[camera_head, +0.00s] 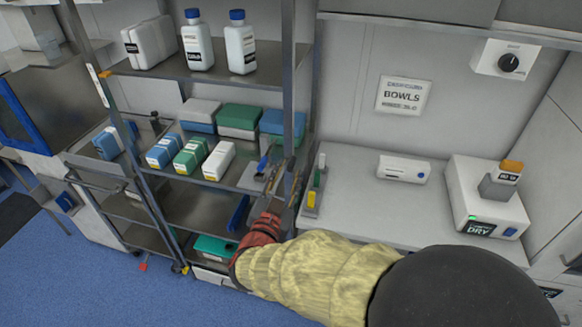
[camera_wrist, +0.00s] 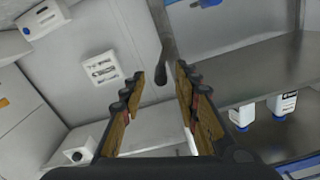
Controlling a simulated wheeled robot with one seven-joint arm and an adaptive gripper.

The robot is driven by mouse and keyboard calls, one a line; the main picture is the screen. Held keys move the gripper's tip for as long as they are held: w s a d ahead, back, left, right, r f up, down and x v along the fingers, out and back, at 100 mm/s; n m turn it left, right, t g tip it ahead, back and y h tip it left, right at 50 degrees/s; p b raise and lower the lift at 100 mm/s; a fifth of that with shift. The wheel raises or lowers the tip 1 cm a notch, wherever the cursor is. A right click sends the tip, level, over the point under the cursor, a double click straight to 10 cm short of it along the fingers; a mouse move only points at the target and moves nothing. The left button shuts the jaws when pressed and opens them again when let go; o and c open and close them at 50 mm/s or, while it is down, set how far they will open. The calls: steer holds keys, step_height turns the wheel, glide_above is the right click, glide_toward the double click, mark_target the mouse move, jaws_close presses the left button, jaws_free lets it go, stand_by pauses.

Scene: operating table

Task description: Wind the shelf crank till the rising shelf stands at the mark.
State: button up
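My gripper (camera_head: 284,182) is open beside the right front post (camera_head: 288,75) of the shelf unit, at about middle-shelf height. In the wrist view, its fingers (camera_wrist: 160,76) stand apart with a dark grey, round-ended bar (camera_wrist: 161,55) ahead between them. I cannot tell whether this bar is the crank handle or touches a finger. The middle shelf (camera_head: 180,188) carries several boxes; I cannot tell for sure which shelf rises. A small orange tab (camera_head: 104,74) sits on the left post, possibly the mark. No crank shows clearly in the head view.
White bottles (camera_head: 197,45) stand on the top shelf. Right of the unit, a counter (camera_head: 360,215) holds a white box (camera_head: 404,168) and a device labelled DRY (camera_head: 485,200). A BOWLS sign (camera_head: 403,96) hangs above.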

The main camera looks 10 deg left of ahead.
steer(key=s, duration=0.8)
steer(key=shift+a, duration=0.3)
